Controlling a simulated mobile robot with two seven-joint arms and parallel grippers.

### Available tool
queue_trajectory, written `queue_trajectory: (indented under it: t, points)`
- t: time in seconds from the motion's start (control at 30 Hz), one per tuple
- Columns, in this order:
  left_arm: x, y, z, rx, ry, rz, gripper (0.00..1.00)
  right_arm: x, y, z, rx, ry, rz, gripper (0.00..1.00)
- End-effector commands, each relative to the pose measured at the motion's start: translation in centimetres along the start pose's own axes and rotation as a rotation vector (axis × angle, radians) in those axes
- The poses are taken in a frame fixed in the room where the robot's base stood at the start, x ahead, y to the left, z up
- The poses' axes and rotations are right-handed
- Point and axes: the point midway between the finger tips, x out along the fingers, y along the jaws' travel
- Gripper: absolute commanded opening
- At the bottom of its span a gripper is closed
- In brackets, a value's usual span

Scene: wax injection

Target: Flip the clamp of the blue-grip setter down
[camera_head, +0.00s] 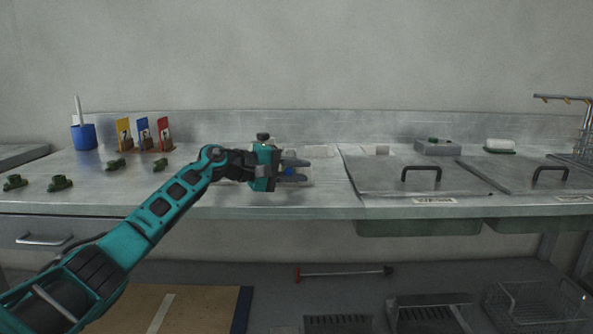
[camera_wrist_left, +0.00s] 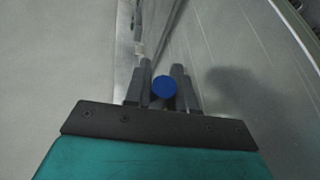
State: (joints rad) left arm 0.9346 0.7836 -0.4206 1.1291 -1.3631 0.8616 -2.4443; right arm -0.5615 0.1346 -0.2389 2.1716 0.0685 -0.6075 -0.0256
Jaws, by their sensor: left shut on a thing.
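My left gripper (camera_head: 296,171) reaches in from the left over the metal worktop, with its fingers pointing right. It is shut on the blue grip (camera_head: 290,171) of the setter. In the left wrist view the round blue end of the grip (camera_wrist_left: 164,87) sits between the two dark fingers of the left gripper (camera_wrist_left: 163,84). The rest of the setter and its clamp are mostly hidden by the gripper, so I cannot tell how the clamp is turned. My right gripper is out of view.
Several small green pieces (camera_head: 60,183) lie on the left of the worktop (camera_head: 235,205). Behind them stand a blue cup (camera_head: 84,137) and yellow, blue and red cards (camera_head: 143,133). To the right are metal lids with black handles (camera_head: 421,172) and a grey box (camera_head: 437,148).

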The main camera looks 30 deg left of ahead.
Motion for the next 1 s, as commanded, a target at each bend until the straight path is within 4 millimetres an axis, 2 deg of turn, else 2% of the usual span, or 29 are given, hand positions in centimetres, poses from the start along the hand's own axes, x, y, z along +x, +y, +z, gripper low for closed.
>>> queue_trajectory:
  t: [0.03, 0.23, 0.57, 0.67, 1.0]
  points:
    - [0.1, -0.3, 0.0, 0.004, 0.002, -0.007, 0.26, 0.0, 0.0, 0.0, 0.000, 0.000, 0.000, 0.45]
    - [0.1, -0.3, 0.0, 0.002, 0.001, -0.006, 0.45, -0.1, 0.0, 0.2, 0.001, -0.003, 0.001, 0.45]
    - [-0.6, -0.2, -0.1, 0.001, 0.003, -0.004, 0.45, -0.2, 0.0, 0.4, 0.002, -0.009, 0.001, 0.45]
    - [-2.0, -0.2, -0.2, 0.002, 0.005, -0.007, 0.45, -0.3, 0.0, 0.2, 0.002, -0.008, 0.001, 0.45]
    - [-9.4, -0.4, -0.1, 0.002, 0.004, -0.010, 0.45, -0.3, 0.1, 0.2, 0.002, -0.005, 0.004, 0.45]
